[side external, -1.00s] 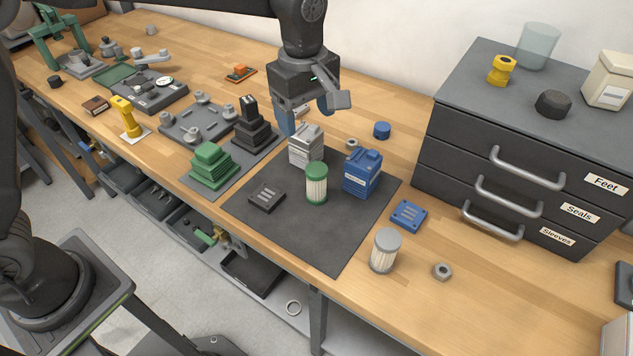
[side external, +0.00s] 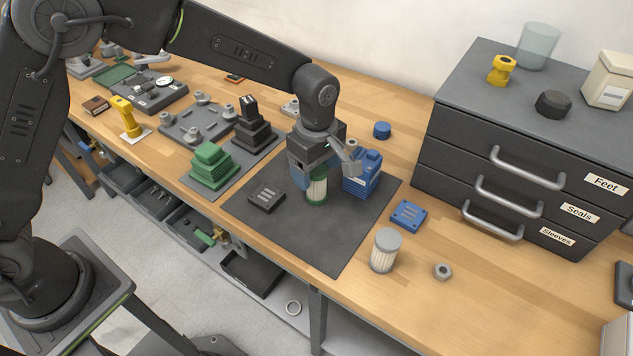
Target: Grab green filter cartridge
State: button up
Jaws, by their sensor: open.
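The green filter cartridge (side external: 317,190) stands upright on the dark mat (side external: 318,243), with white pleated sides and a green base. Its green top is mostly hidden under my gripper (side external: 323,178). My gripper points down over the cartridge, with one blue-grey finger at its left side and the other towards its right. The fingers are open around its upper part. I cannot tell whether either finger touches it.
A blue ribbed block (side external: 364,173) stands close on the right of my gripper. A flat black part (side external: 267,197) lies to the left. A grey-capped filter (side external: 385,250) and a blue plate (side external: 409,215) are at the right. The front of the mat is clear.

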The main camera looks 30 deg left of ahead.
jog(key=shift+f, duration=1.55)
jog(key=shift+c, duration=0.2)
jog(key=shift+r, duration=0.1)
jog(key=c, duration=1)
